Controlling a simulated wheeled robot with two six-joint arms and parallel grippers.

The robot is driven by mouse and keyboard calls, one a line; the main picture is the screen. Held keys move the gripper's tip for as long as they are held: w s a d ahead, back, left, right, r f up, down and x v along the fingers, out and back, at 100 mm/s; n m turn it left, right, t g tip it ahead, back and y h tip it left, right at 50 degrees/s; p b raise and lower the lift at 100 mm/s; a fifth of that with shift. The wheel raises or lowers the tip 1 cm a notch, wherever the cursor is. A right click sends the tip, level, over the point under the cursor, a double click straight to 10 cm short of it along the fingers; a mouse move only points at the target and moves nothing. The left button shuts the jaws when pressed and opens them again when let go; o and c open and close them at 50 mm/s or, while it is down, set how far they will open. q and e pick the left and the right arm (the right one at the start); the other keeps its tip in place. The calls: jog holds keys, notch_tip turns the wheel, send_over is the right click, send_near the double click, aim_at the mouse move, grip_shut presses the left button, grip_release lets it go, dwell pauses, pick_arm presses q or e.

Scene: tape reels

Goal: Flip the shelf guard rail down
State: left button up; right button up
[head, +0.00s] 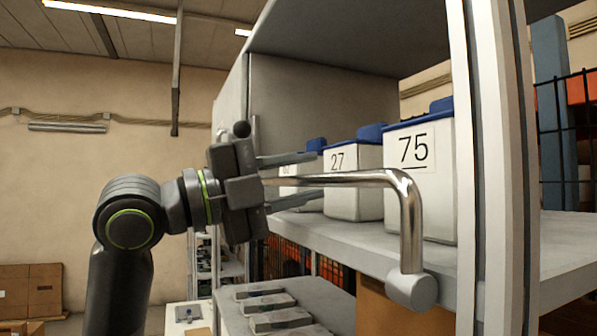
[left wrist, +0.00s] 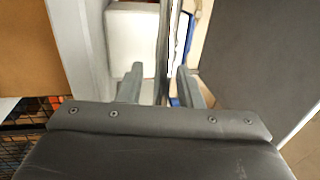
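The guard rail (head: 375,178) is a chrome bar running level along the shelf's front edge, in front of the boxes. Its near end bends down to a round grey pivot (head: 412,291) on the shelf (head: 460,262). The rail is raised. My left gripper (head: 305,178) comes in from the left with its two fingers spread, one above and one below the bar, with gaps visible. The gripper body hides the rail's far part. In the left wrist view, a narrow bar (left wrist: 164,45) stands between the open fingers. My right gripper is not in view.
White bins with blue tops stand on the shelf behind the rail, including bin 27 (head: 352,185) and bin 75 (head: 425,190). A white upright post (head: 495,150) rises at the right. A lower shelf (head: 330,295) holds grey items. Free room lies at the left.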

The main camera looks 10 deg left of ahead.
pick_arm(q)
jog(key=shift+c, duration=0.3)
grip_shut()
